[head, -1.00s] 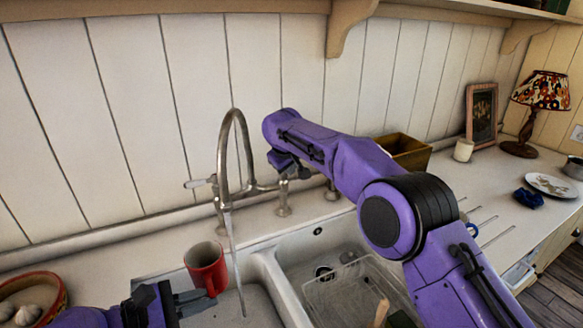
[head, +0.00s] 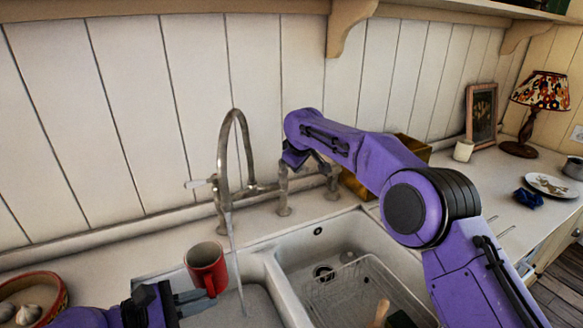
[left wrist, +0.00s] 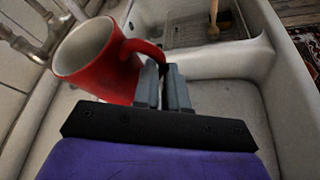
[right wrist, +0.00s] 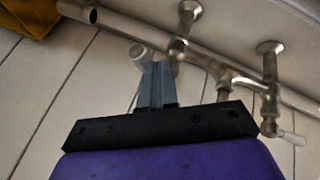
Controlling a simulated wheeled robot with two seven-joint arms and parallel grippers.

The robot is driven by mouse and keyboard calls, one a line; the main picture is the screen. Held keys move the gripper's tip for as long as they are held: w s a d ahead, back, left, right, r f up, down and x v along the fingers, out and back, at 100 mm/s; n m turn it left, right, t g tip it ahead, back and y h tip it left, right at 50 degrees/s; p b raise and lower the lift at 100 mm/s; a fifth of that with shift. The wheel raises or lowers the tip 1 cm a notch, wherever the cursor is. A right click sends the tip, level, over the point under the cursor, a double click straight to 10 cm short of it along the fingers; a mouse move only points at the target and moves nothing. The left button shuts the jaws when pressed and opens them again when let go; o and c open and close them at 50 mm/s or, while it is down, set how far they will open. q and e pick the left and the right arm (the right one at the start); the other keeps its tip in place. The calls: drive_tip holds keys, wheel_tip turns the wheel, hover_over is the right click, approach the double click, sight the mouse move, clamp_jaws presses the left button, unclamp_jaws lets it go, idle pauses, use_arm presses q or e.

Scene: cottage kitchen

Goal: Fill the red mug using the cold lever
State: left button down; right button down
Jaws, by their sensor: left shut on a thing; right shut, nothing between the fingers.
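The red mug (head: 203,272) is upright over the left basin, its mouth up; it also shows in the left wrist view (left wrist: 98,75). My left gripper (head: 198,297) is shut on its handle. The metal tap (head: 222,150) runs a thin water stream (head: 236,270), which passes just right of the mug in the head view. One pale-ended lever (head: 197,184) is left of the spout. My right gripper (right wrist: 158,75) is shut and empty, close to the other pale-ended lever (right wrist: 140,55); contact is unclear. Hot or cold marks and the mug's inside cannot be read.
The right basin (head: 310,255) holds a wire rack (head: 350,295) with a wooden-handled tool. A red bowl of garlic (head: 32,295) stands at the left. A wooden box, white cup (head: 463,151), lamp and plate (head: 552,186) stand on the right counter.

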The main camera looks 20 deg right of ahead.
drive_tip(key=d+n+y, duration=0.1)
drive_tip(key=w+d+n+y, duration=0.1)
drive_tip(key=n, duration=0.1)
drive_tip(key=shift+w+d, duration=0.6)
drive_tip(key=shift+w, duration=0.1)
drive_tip(key=shift+d, duration=0.15)
drive_tip(key=shift+r, duration=0.1)
idle(0.3)
